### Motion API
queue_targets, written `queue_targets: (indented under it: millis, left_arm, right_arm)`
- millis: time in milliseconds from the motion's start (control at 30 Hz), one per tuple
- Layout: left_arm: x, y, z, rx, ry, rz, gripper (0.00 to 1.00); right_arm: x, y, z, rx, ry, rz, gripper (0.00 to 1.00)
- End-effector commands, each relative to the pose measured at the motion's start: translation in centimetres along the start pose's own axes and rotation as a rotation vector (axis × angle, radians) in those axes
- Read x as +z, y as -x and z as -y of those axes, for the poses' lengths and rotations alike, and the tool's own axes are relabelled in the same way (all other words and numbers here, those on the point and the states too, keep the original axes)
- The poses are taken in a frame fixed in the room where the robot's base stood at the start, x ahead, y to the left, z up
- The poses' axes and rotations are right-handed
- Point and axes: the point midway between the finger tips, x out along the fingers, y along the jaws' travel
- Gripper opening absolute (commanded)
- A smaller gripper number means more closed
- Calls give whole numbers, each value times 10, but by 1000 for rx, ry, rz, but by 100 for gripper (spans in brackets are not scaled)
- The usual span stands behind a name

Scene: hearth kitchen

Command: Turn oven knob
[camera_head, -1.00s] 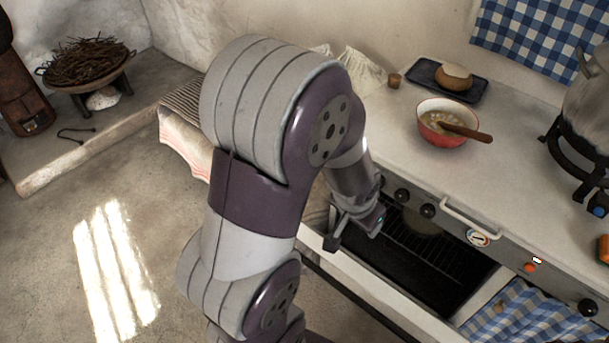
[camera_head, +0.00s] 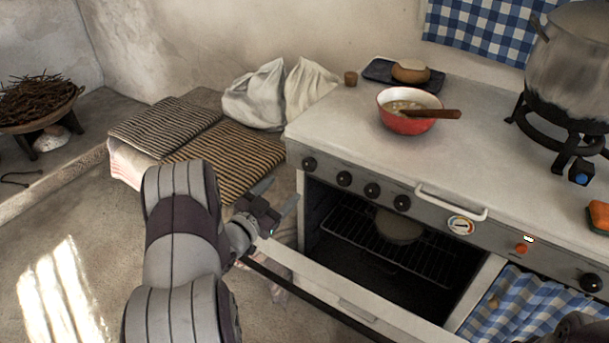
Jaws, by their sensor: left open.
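The oven (camera_head: 329,206) is open, with its door (camera_head: 350,297) folded down. Several black knobs sit in a row on its front panel, the leftmost knob (camera_head: 309,163) near the corner. A round gauge (camera_head: 460,226), a small red knob (camera_head: 521,248) and another black knob (camera_head: 591,282) are farther right. My left gripper (camera_head: 277,196) is open and empty, left of the oven and apart from the knobs. My right gripper is not in view; a dark part at the bottom right edge may be my arm.
A round pale item (camera_head: 398,228) lies on the oven rack. A white handle (camera_head: 450,204) sticks out from the panel. Striped cushions (camera_head: 225,158) lie left of the oven.

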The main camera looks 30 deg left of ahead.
Motion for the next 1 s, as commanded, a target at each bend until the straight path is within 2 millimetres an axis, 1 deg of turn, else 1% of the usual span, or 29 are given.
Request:
queue_targets:
  millis: [33, 200, 300, 400, 533, 767, 800, 867, 900, 967, 1000]
  left_arm:
    - [0, -12, -2, 5, -1, -2, 67]
    - [1, -57, -2, 5, -1, -1, 67]
    - [1, -80, -2, 3, 0, 0, 67]
    - [1, -96, -1, 1, 1, 2, 67]
    - [0, -107, -1, 0, 2, 2, 67]
    - [-1, -109, 0, -1, 2, 3, 67]
    - [-1, -109, 0, -1, 2, 3, 63]
    - [-1, -109, 0, -1, 2, 3, 44]
    - [-1, -109, -1, -1, 2, 3, 31]
    - [-1, -109, -1, 0, 2, 3, 11]
    - [-1, -109, -1, 0, 2, 3, 10]
  right_arm:
    - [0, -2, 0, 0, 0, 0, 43]
    - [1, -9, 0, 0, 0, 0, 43]
    - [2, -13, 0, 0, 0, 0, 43]
    - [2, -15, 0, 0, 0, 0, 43]
    - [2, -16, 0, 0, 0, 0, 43]
    - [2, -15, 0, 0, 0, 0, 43]
    - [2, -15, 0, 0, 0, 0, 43]
    - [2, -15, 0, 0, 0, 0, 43]
    - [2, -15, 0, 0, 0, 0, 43]
    - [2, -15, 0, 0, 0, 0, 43]
    - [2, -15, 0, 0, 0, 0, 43]
